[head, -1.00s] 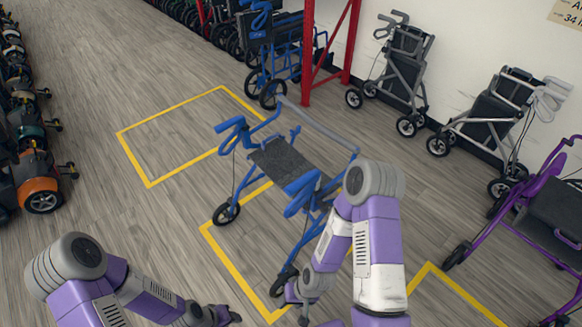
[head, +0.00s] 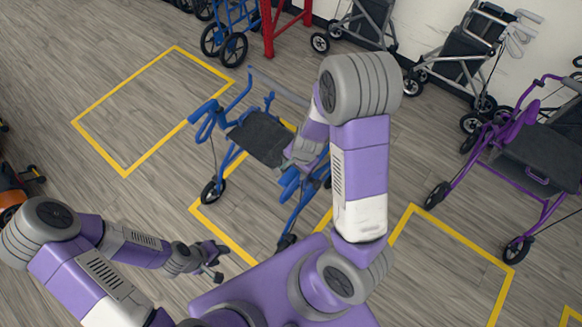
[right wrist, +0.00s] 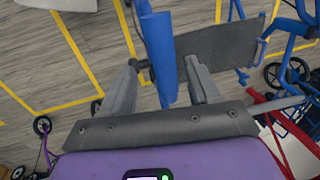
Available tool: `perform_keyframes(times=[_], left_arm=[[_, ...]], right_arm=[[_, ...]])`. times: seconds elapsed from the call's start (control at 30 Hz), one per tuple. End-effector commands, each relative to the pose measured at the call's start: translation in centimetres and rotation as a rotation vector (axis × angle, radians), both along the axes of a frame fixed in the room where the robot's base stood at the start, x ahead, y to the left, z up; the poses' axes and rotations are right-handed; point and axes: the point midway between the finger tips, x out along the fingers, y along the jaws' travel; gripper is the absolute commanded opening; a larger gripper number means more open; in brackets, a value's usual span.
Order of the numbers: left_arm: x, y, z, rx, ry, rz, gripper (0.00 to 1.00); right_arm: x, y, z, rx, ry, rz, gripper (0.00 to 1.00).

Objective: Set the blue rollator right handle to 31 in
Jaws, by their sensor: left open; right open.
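The blue rollator (head: 258,138) stands upright on the floor, with a dark seat and two blue handles. Its right handle (head: 290,185) is nearest me, partly covered by my right gripper (head: 301,152). In the right wrist view, a blue handle part (right wrist: 165,50) runs between the two grey fingers of the right gripper (right wrist: 165,88). The fingers are open, with a gap on each side of it. My left gripper (head: 214,262) is open and empty, low over the floor left of the rollator. No height marking can be read.
Yellow floor outlines (head: 125,172) surround the rollator. A purple rollator (head: 530,150) stands at the right, grey rollators (head: 465,60) along the wall. A red post (head: 268,30) stands behind. An orange scooter (head: 12,195) is at the left edge. Floor between is clear.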

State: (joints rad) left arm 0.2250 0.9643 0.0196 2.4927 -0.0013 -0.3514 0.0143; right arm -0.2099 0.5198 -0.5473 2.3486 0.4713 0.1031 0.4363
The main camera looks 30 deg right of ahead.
Motion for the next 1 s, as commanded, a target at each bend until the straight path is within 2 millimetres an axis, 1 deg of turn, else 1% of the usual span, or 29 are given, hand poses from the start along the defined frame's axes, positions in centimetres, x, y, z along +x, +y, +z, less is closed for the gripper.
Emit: perform_keyframes(times=[0.03,0.2,0.37,0.63,1.0], left_arm=[[0.0,0.0,-1.0,0.0,-0.001,0.0,0.43],[0.1,0.0,-2.1,0.0,-0.002,0.001,0.43],[0.1,0.0,-2.4,0.0,-0.002,0.001,0.43],[0.1,0.0,-2.3,0.001,-0.003,0.001,0.43],[0.1,0.0,-2.3,0.001,-0.003,0.001,0.43]], right_arm=[[0.2,0.0,-1.5,-0.001,0.002,0.0,0.61],[0.6,0.2,-3.7,-0.002,0.001,0.001,0.61],[0.8,0.3,-4.5,-0.001,-0.001,0.002,0.61],[0.9,0.4,-4.5,-0.003,-0.001,0.004,0.61],[0.9,0.3,-4.5,-0.003,-0.001,0.004,0.04]])
